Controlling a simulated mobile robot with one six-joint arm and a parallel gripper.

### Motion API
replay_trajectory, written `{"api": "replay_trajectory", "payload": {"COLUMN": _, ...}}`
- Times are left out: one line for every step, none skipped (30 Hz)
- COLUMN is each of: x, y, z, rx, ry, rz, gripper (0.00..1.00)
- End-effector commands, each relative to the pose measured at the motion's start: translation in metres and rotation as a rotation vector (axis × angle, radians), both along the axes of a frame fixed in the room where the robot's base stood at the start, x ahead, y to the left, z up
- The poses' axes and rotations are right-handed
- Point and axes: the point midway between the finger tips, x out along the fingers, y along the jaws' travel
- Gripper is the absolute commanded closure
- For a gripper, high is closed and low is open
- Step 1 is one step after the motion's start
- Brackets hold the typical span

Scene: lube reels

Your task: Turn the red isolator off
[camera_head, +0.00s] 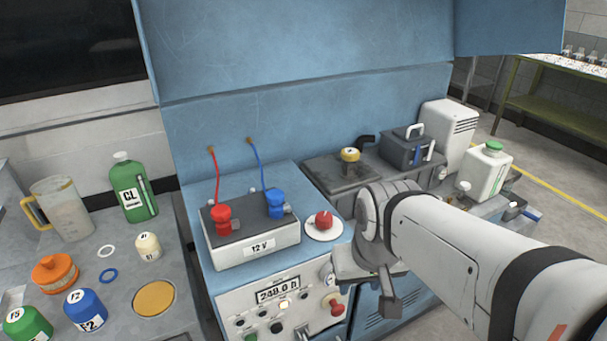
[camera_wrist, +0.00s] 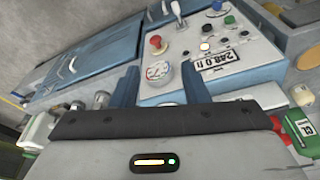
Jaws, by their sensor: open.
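The red isolator (camera_head: 324,218) is a red knob on a round white plate, on top of the blue console beside the white 12 V box (camera_head: 257,245). My gripper (camera_head: 380,285) is right of the isolator and nearer the camera, apart from it. In the wrist view, my gripper (camera_wrist: 160,83) shows two blue fingers spread apart with nothing between them. Past them is the console's front panel, upside down, with a gauge (camera_wrist: 158,70) and a red mushroom button (camera_wrist: 155,41). I cannot make out the isolator in the wrist view.
The 12 V box carries a red terminal (camera_head: 223,215) and a blue terminal (camera_head: 275,203) with upright cables. Bottles and caps crowd the left bench (camera_head: 112,285).

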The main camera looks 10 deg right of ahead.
Motion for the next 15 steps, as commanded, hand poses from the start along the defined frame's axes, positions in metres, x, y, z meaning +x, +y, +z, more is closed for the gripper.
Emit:
{"api": "replay_trajectory", "payload": {"x": 0.002, "y": 0.000, "z": 0.002, "rx": 0.002, "ry": 0.002, "rz": -0.008, "gripper": 0.55}}
{"api": "replay_trajectory", "payload": {"x": 0.005, "y": 0.000, "z": 0.004, "rx": 0.004, "ry": 0.005, "rz": -0.017, "gripper": 0.52}}
{"api": "replay_trajectory", "payload": {"x": 0.010, "y": 0.000, "z": 0.007, "rx": 0.008, "ry": 0.008, "rz": -0.035, "gripper": 0.49}}
{"api": "replay_trajectory", "payload": {"x": 0.014, "y": 0.001, "z": 0.010, "rx": 0.012, "ry": 0.013, "rz": -0.051, "gripper": 0.46}}
{"api": "replay_trajectory", "payload": {"x": 0.021, "y": 0.003, "z": 0.013, "rx": 0.017, "ry": 0.018, "rz": -0.070, "gripper": 0.44}}
{"api": "replay_trajectory", "payload": {"x": 0.031, "y": 0.003, "z": 0.018, "rx": 0.025, "ry": 0.027, "rz": -0.108, "gripper": 0.41}}
{"api": "replay_trajectory", "payload": {"x": 0.040, "y": 0.003, "z": 0.022, "rx": 0.033, "ry": 0.034, "rz": -0.144, "gripper": 0.38}}
{"api": "replay_trajectory", "payload": {"x": 0.049, "y": 0.003, "z": 0.025, "rx": 0.040, "ry": 0.042, "rz": -0.184, "gripper": 0.36}}
{"api": "replay_trajectory", "payload": {"x": 0.064, "y": 0.002, "z": 0.030, "rx": 0.050, "ry": 0.052, "rz": -0.243, "gripper": 0.36}}
{"api": "replay_trajectory", "payload": {"x": 0.075, "y": 0.002, "z": 0.033, "rx": 0.058, "ry": 0.061, "rz": -0.289, "gripper": 0.36}}
{"api": "replay_trajectory", "payload": {"x": 0.087, "y": 0.002, "z": 0.035, "rx": 0.066, "ry": 0.070, "rz": -0.338, "gripper": 0.36}}
{"api": "replay_trajectory", "payload": {"x": 0.103, "y": 0.002, "z": 0.037, "rx": 0.076, "ry": 0.080, "rz": -0.402, "gripper": 0.36}}
{"api": "replay_trajectory", "payload": {"x": 0.114, "y": 0.002, "z": 0.038, "rx": 0.082, "ry": 0.088, "rz": -0.450, "gripper": 0.36}}
{"api": "replay_trajectory", "payload": {"x": 0.126, "y": 0.002, "z": 0.038, "rx": 0.089, "ry": 0.096, "rz": -0.499, "gripper": 0.36}}
{"api": "replay_trajectory", "payload": {"x": 0.141, "y": 0.002, "z": 0.037, "rx": 0.096, "ry": 0.106, "rz": -0.563, "gripper": 0.36}}
